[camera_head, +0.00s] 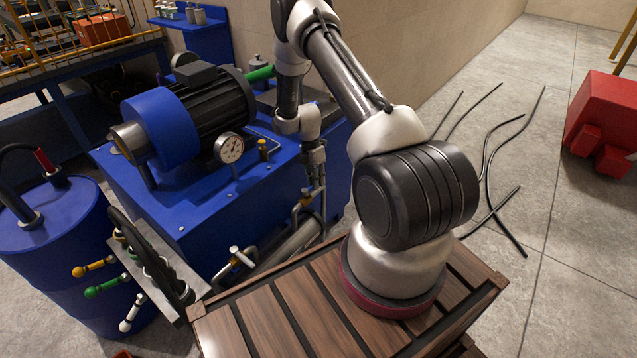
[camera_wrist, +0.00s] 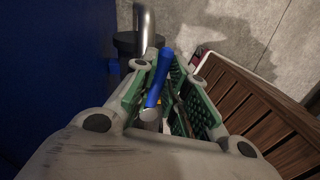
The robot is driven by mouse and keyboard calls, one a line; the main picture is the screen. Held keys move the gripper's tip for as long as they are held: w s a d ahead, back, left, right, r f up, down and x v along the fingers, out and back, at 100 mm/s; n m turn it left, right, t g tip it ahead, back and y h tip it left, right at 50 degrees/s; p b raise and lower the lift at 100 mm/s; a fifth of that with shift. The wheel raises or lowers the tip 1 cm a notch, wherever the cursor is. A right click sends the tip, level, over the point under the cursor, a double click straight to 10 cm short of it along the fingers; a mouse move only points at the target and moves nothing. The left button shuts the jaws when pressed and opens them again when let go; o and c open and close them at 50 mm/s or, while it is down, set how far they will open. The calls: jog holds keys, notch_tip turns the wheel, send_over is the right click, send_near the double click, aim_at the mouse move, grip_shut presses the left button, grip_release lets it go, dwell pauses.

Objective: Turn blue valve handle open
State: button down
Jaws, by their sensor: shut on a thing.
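The blue valve handle (camera_wrist: 158,78) shows in the wrist view as a blue bar slanting between the two fingers, with a round pale end toward the camera. My gripper (camera_wrist: 164,92) has green pads on either side of it and is shut on the handle. In the head view my gripper (camera_head: 315,180) reaches down beside the front right of the blue press unit (camera_head: 200,225). There the blue handle is too small and covered to make out. A metal pipe (camera_wrist: 146,25) stands beyond the handle in the wrist view.
My arm stands on a slatted wooden platform (camera_head: 300,300). A lever panel (camera_head: 150,268) with yellow, green and white handles is at the lower left, beside a blue barrel (camera_head: 55,235). Another small valve (camera_head: 238,257) sits nearby. Black cables (camera_head: 490,170) lie on open floor at right.

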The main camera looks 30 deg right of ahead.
jog(key=shift+w+a+n, duration=0.15)
jog(key=shift+w+n, duration=0.45)
jog(key=shift+n, duration=0.5)
jog(key=shift+w, duration=0.1)
jog(key=c, duration=1.4)
grip_release()
jog(key=shift+c, duration=0.2)
notch_tip(320, 180, up, 12)
jog(key=w, duration=0.2)
jog(key=shift+a, duration=0.45)
jog(key=shift+f, duration=0.1)
